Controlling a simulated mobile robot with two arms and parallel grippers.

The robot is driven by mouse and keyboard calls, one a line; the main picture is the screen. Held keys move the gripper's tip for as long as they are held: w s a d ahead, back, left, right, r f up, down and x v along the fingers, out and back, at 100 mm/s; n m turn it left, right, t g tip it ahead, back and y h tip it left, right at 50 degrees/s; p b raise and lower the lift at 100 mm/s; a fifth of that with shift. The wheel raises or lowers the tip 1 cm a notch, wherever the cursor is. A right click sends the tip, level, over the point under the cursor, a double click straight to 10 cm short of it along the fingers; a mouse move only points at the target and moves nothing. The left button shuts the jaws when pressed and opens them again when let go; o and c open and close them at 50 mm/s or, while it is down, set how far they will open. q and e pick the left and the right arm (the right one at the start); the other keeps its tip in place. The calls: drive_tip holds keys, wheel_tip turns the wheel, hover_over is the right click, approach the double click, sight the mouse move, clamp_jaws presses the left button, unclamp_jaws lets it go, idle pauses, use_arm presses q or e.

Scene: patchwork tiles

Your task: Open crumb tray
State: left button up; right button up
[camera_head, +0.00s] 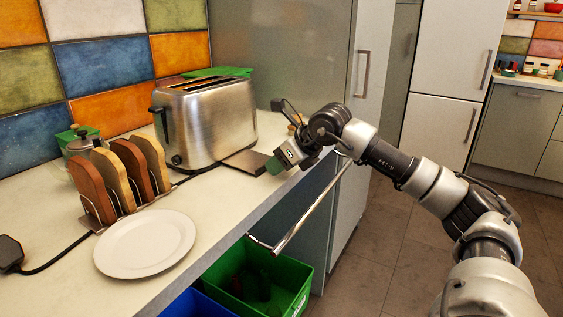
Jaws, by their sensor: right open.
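A brushed-metal toaster (215,118) stands on the counter against the tiled wall, with slots on top and a black lever on its left end. A dark flat plate, which looks like the crumb tray (246,160), sticks out from the toaster's base on the right end and lies low over the counter. My right gripper (273,166) is open, with its green-tipped fingers just right of the plate's outer edge, near the counter's front edge. I cannot tell if they touch the plate. My left gripper is not in view.
A rack of bread slices (125,180) and a white plate (146,243) stand left of the toaster. A metal rail (310,212) runs below the counter edge under my right arm, above a green bin (262,282). A tall grey cabinet (300,55) stands behind.

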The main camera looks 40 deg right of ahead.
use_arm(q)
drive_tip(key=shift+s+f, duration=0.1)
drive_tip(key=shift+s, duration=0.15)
use_arm(e)
drive_tip(key=shift+s+d+r, duration=0.1)
drive_tip(key=shift+r, duration=0.05)
use_arm(q)
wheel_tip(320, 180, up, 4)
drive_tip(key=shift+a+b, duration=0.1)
drive_tip(key=shift+b, duration=0.5)
use_arm(e)
drive_tip(key=v, duration=1)
drive_tip(key=shift+r, duration=0.15)
drive_tip(key=shift+s, duration=0.15)
